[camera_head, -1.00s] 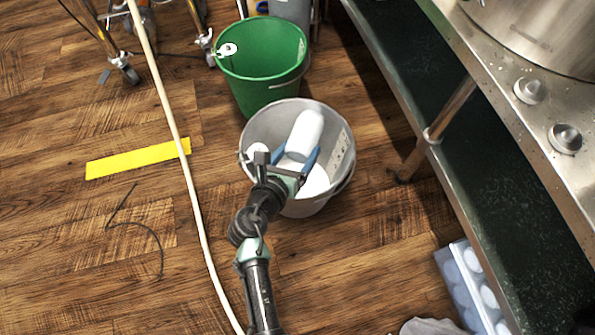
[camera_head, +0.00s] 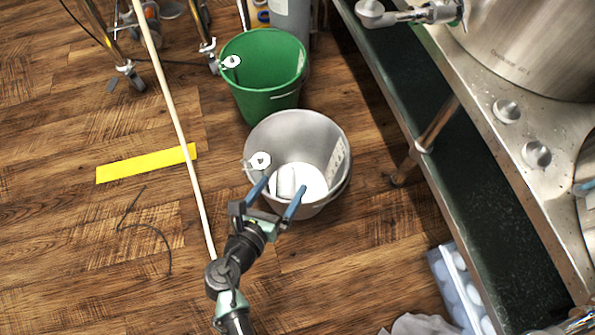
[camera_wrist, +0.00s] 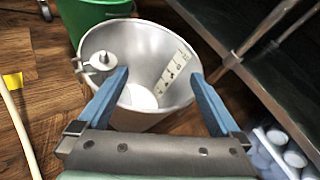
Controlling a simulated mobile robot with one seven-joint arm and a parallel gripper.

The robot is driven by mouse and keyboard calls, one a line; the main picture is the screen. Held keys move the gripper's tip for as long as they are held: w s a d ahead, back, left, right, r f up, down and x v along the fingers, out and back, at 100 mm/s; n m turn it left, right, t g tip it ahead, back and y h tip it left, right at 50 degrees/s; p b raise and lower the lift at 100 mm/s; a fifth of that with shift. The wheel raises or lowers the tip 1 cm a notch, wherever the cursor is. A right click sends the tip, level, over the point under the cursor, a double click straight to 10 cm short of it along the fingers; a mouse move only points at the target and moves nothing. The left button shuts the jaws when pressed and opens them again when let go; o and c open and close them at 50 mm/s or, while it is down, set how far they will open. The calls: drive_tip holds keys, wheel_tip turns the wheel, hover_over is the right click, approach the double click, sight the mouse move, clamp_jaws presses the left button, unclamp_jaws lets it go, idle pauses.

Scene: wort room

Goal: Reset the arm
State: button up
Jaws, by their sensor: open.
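My gripper (camera_head: 282,186) is open with nothing held. Its two blue fingers are spread apart over the near side of a grey bucket (camera_head: 330,132), which stands on the wooden floor. A white cylindrical object (camera_head: 288,182) lies low inside the bucket, seen between the fingers. In the wrist view, my gripper (camera_wrist: 159,76) points at the bucket (camera_wrist: 150,45), and white shows at its bottom, but the object's outline is unclear there.
A green bucket (camera_head: 262,75) stands just behind the grey one. A steel bench (camera_head: 480,110) runs along the right. A pale hose (camera_head: 170,110) crosses the floor at left, near yellow tape (camera_head: 146,164). A blue-and-white pack (camera_head: 455,285) sits lower right.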

drive_tip(key=shift+p+v, duration=0.3)
drive_tip(key=shift+v, duration=1)
